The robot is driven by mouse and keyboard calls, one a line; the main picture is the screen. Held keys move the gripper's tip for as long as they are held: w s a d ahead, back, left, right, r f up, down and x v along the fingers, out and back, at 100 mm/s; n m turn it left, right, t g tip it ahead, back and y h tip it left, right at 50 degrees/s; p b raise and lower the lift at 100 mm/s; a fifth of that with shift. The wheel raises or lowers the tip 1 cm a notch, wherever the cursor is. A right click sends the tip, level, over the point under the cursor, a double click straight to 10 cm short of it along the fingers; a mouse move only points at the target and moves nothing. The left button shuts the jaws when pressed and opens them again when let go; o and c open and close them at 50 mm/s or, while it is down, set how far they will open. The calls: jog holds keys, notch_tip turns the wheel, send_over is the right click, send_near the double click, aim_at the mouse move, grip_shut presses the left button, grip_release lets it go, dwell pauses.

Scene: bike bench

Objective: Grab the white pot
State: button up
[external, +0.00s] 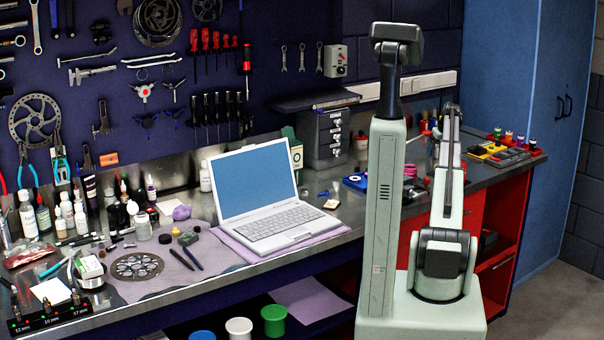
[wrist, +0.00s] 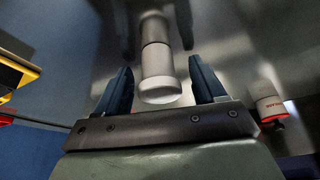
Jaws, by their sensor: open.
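A white pot (wrist: 160,80), a pale cylinder with a dark seam round its middle, stands between my two dark fingers in the wrist view. My gripper (wrist: 160,68) is open, with a finger on each side of the pot and a visible gap to each. In the external view my arm reaches over the right part of the bench; I cannot make out the fingers or this pot there, as the arm hides that area.
A white container with red marking (wrist: 270,105) stands to the right in the wrist view. A yellow item (wrist: 15,72) is at the left edge. In the external view, a laptop (external: 262,200) and drawer unit (external: 325,138) stand left of my arm. Yellow-and-grey bins (external: 492,150) are at right.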

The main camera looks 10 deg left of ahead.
jog(key=c, duration=1.1)
jog(key=shift+o, duration=0.2)
jog(key=shift+r, duration=0.1)
